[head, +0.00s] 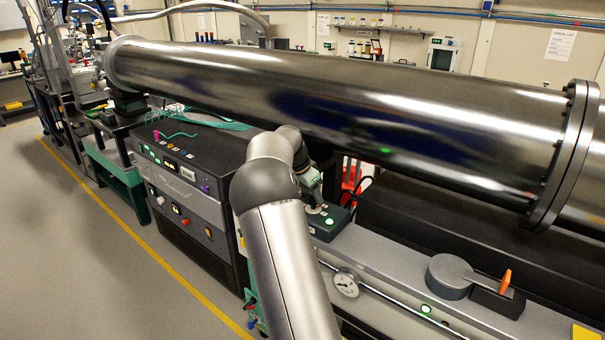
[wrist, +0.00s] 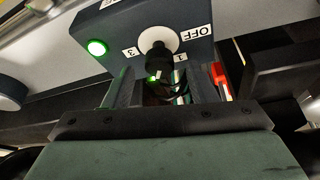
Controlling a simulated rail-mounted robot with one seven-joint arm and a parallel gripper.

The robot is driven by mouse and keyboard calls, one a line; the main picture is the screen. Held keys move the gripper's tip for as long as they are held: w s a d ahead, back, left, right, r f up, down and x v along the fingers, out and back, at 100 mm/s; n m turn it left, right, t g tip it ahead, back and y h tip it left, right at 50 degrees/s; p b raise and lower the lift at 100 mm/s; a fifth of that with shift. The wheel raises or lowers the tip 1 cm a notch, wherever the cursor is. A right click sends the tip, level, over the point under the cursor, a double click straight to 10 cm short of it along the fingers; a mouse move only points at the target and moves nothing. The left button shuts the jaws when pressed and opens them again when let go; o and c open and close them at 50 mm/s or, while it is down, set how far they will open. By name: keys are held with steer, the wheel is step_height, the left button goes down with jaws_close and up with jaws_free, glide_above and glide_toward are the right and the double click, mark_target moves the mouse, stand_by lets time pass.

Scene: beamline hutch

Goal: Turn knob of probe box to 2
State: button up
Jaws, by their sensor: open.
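The probe box (wrist: 195,18) is a dark blue-grey box with a lit green lamp (wrist: 96,47) in the wrist view. Its black knob (wrist: 156,58) stands on a white round dial (wrist: 157,38). Labels 3, 1 and OFF show around the dial; no 2 can be read. Which label the knob points at is unclear. My gripper (wrist: 160,90) is open, with one finger to each side of the knob's line and the knob around the fingertips. Contact cannot be seen. In the head view the probe box (head: 330,225) sits on the bench beyond my arm, and my gripper (head: 313,200) is above it.
A large steel beam pipe (head: 350,100) runs close above and behind the probe box. An instrument rack (head: 190,190) stands to the left. A gauge (head: 345,284) and a grey lever with an orange tip (head: 455,275) are to the right. A red object (wrist: 219,76) lies beyond the right finger.

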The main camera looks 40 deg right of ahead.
steer(key=v, duration=1.6)
steer(key=shift+b, duration=0.45)
steer(key=shift+a+r, duration=0.1)
steer(key=s+a+f+n+y, duration=0.1)
steer(key=s+a+f+n, duration=0.4)
steer(key=s+a, duration=0.5)
steer(key=s+a+f+n+y, duration=0.2)
steer(key=s+a+f+n, duration=0.3)
steer(key=s+a, duration=0.5)
steer(key=s+a+f+n+y, duration=0.1)
steer(key=s+a+f+n, duration=0.4)
steer(key=s+a, duration=0.5)
steer(key=s+n, duration=0.2)
steer(key=s, duration=0.2)
steer(key=shift+f+n, duration=0.35)
steer(key=shift+n, duration=0.05)
